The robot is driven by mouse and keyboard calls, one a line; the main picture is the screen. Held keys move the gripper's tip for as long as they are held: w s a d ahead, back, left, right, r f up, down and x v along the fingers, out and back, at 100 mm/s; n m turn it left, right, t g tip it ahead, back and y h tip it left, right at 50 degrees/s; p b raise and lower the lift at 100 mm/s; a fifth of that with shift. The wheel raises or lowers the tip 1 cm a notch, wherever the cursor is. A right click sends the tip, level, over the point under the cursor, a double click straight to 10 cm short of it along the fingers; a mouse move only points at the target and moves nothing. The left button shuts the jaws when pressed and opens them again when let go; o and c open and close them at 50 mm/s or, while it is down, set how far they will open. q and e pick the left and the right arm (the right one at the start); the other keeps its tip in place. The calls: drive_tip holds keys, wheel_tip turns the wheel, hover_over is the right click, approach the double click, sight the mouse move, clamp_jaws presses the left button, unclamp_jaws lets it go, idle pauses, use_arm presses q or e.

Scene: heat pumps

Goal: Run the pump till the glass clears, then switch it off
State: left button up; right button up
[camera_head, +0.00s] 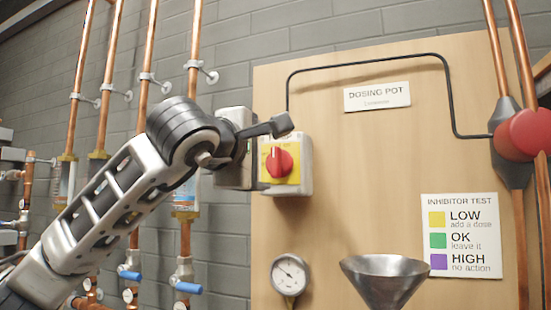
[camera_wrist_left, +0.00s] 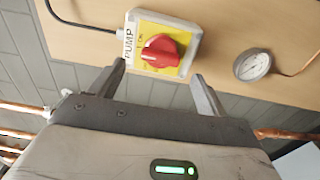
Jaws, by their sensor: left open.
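The pump switch is a red rotary knob (camera_head: 278,162) on a yellow plate in a grey box on the wooden board. It also shows in the left wrist view (camera_wrist_left: 161,50), beside a PUMP label; I cannot tell its setting surely. My left gripper (camera_head: 284,127) is open and empty, close to the switch. In the left wrist view its fingers (camera_wrist_left: 158,73) point at the switch box, one toward each side, with the knob between and beyond them. A sight glass (camera_head: 186,196) with brass ends sits on a copper pipe, partly behind my arm; its contents look bluish, too small to judge clearly.
A pressure gauge (camera_head: 290,275) and a steel funnel (camera_head: 385,279) are below the switch. A black tube runs around the DOSING POT sign (camera_head: 377,96). An inhibitor test chart (camera_head: 461,236) is at right. Copper pipes with blue-handled valves (camera_head: 188,287) stand at left.

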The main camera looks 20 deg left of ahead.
sight(274, 162)
use_arm(q)
drive_tip(key=shift+w, duration=0.3)
drive_tip(key=shift+w+a+p, duration=0.1)
drive_tip(key=shift+w+p, duration=0.6)
drive_tip(key=shift+w, duration=1.55)
